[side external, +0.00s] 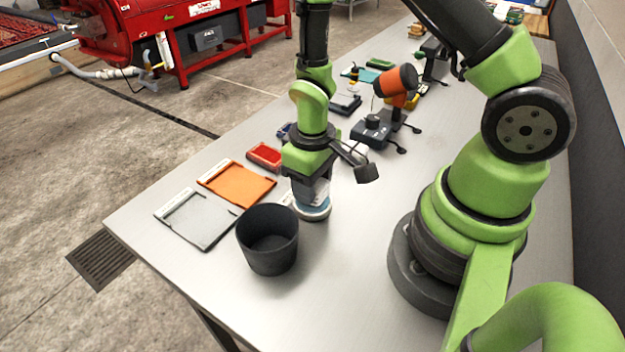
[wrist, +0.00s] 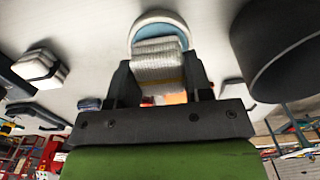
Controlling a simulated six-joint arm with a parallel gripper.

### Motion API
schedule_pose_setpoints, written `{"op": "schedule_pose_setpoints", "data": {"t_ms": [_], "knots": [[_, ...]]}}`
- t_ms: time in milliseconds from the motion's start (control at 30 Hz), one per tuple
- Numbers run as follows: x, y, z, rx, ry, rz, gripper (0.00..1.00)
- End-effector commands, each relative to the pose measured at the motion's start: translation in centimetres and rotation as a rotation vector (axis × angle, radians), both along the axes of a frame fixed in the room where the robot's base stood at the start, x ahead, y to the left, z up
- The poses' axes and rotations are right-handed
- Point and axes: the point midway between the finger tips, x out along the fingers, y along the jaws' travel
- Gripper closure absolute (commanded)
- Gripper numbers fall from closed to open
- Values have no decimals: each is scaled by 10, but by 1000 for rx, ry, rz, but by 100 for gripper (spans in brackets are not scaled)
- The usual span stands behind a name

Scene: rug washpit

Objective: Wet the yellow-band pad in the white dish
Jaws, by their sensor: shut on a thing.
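My gripper (side external: 308,190) points down and is shut on a white ribbed pad (wrist: 158,58). A faint yellowish band shows on the pad near the jaws in the wrist view. The white dish (side external: 313,215), with a blue inside, stands on the table directly below my gripper. In the wrist view the dish (wrist: 160,16) lies just past the pad's free end, and the pad overlaps its blue inside. I cannot tell whether the pad touches the blue surface.
A black bin (side external: 267,245) stands close beside the dish. A grey tray (side external: 200,219), an orange tray (side external: 237,183) and a small red tray (side external: 265,156) lie along the table's left side. An orange-and-black tool (side external: 396,82) and other items stand farther back. The front table is clear.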

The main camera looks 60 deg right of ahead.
Motion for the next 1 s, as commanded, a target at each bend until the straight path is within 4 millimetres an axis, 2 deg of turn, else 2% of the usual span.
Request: {"op": "schedule_pose_setpoints", "data": {"t_ms": [1000], "knots": [[0, 0, -10, 0, 1, 0, 73]]}}
